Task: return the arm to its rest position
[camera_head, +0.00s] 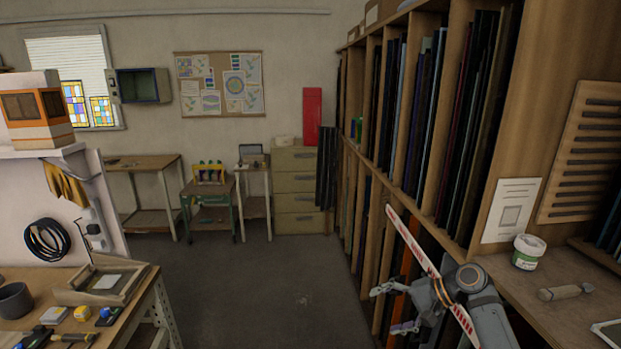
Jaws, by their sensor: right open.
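My right arm (468,290) comes in at the lower right, in front of the tall glass rack (444,237). Its gripper (386,310) points left, with its two fingers apart and nothing between them. It hangs over the aisle beside the rack's lower slots, touching nothing that I can see. My left arm and left gripper are not in the picture.
A counter (553,315) at the right holds a white jar (528,251) and a wooden-handled tool (565,291). A workbench (133,300) with a wooden tray (70,295) and small tools stands at the lower left. The grey floor (262,290) between is clear.

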